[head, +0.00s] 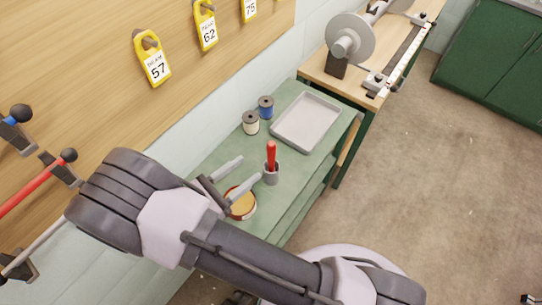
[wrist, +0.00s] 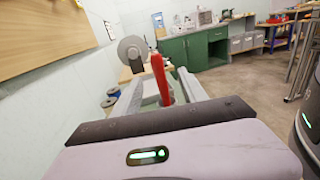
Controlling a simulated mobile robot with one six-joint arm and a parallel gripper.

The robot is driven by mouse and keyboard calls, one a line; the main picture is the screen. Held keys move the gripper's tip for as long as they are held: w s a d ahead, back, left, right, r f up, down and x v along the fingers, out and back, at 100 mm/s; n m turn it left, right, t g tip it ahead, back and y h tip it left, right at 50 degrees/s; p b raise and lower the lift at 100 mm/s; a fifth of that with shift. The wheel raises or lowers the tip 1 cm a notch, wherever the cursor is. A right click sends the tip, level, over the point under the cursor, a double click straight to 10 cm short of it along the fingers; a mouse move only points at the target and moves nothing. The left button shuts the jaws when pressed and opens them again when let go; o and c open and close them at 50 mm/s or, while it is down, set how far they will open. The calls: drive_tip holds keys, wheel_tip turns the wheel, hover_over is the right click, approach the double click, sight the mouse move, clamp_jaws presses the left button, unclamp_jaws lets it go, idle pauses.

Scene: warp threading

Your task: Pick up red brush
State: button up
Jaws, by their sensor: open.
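The red brush (head: 271,153) stands upright, handle up, in a small grey cup (head: 271,176) on the green table. Its lower end is hidden inside the cup. My gripper (head: 249,168) is open and empty, just left of the brush in the head view, with its fingers pointing towards it. In the wrist view the red brush (wrist: 159,78) shows between the two fingers, leaning slightly in the picture. I cannot tell how far past the fingertips it stands.
A white spool (head: 250,122), a blue spool (head: 266,107) and a grey tray (head: 306,121) are farther back on the green table (head: 215,152). The pegboard wall (head: 90,110) is at left.

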drive_tip(key=b, duration=0.4)
hover_over(271, 163)
drive_tip(key=w+a+x, duration=0.1)
drive_tip(key=x, duration=0.3)
drive_tip(key=shift+s+d, duration=0.2)
drive_tip(key=shift+s, duration=0.05)
clamp_jaws()
